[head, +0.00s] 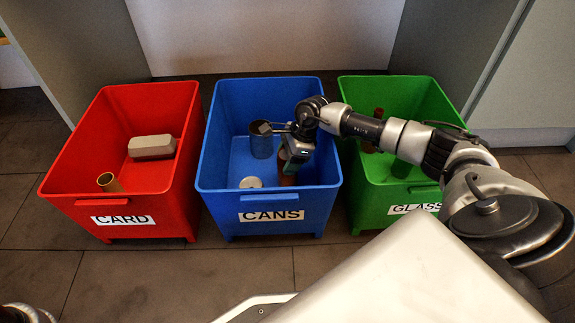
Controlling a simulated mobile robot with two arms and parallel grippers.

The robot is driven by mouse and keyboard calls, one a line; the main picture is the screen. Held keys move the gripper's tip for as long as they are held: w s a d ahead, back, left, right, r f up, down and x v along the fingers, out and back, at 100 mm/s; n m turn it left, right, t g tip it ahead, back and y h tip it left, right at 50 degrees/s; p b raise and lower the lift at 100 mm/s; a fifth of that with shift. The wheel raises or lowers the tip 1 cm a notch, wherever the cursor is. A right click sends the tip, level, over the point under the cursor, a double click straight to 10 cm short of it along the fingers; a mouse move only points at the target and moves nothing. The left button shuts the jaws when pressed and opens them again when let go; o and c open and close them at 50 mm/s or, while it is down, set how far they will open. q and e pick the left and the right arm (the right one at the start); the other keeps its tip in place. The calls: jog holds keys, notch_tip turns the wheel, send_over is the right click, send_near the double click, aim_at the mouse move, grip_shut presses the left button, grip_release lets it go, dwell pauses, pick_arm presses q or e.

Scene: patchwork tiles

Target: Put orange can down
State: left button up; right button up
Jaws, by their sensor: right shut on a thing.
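The orange can (288,176) is inside the blue bin labelled CANS (220,182), at its right side. My right gripper (290,160) reaches down into that bin and is shut on the can, whose upper part the gripper hides. I cannot tell whether the can touches the bin floor. A grey-blue can (261,146) and a pale round can (250,182) are also in the blue bin. A small dark part of my left arm shows at the bottom left corner; its gripper is out of view.
A red bin labelled CARD (160,205) on the left holds a beige box (152,147) and a brown tube (109,182). A green bin labelled GLASS (362,205) on the right holds bottles, partly behind my right arm. Tiled floor is clear in front.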

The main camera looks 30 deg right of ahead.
jog(key=shift+f, duration=0.1)
jog(key=shift+f, duration=0.15)
jog(key=o, duration=0.9)
